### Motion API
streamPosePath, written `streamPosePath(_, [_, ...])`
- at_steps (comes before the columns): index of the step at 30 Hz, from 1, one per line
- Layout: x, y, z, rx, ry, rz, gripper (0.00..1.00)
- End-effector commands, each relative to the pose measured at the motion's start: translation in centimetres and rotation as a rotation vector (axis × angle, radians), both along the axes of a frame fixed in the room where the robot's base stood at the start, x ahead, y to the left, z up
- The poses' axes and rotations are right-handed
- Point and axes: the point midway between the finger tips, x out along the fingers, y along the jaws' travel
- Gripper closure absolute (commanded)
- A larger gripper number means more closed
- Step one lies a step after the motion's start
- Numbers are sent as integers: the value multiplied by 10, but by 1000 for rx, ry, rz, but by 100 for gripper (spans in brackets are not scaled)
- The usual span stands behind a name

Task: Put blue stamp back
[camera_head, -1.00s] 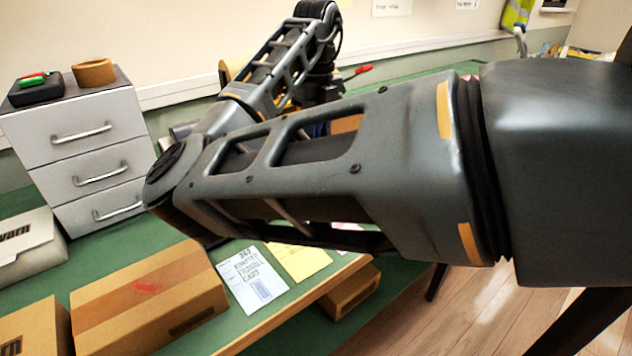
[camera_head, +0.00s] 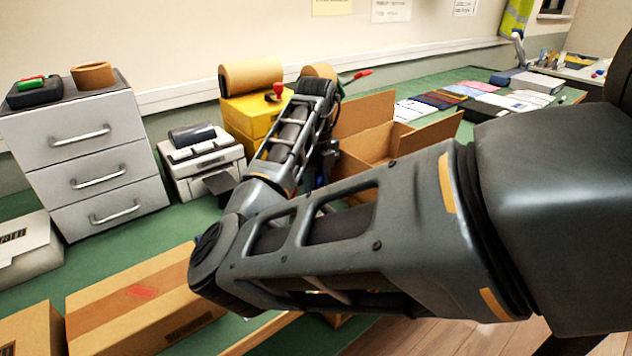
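I cannot make out the blue stamp in this view. My gripper (camera_head: 326,160) is at the far end of my arm, beside the left side of an open cardboard box. My own forearm link covers most of it, so its fingers and anything between them are not clear. A red-handled stamp-like object (camera_head: 277,92) is at the yellow box (camera_head: 245,112), left of my arm. A dark case or pad (camera_head: 34,92) with a green and red item on it lies on top of the grey drawer unit (camera_head: 85,150).
The open cardboard box (camera_head: 365,115) stands right of my gripper. A printer (camera_head: 202,165) is left of my arm. A closed carton (camera_head: 145,300) lies at the front left. Several phones and papers (camera_head: 470,95) lie on the green table at the back right.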

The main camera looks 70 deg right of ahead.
Motion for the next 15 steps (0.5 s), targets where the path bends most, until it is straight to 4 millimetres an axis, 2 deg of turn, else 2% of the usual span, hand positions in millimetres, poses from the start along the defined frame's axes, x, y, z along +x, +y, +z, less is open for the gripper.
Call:
streamPosePath(8, [0, 0, -3, 0, 0, 0, 89])
streamPosePath(9, [0, 0, -2, -1, -1, 0, 66])
streamPosePath(15, [0, 0, -2, -1, -1, 0, 47])
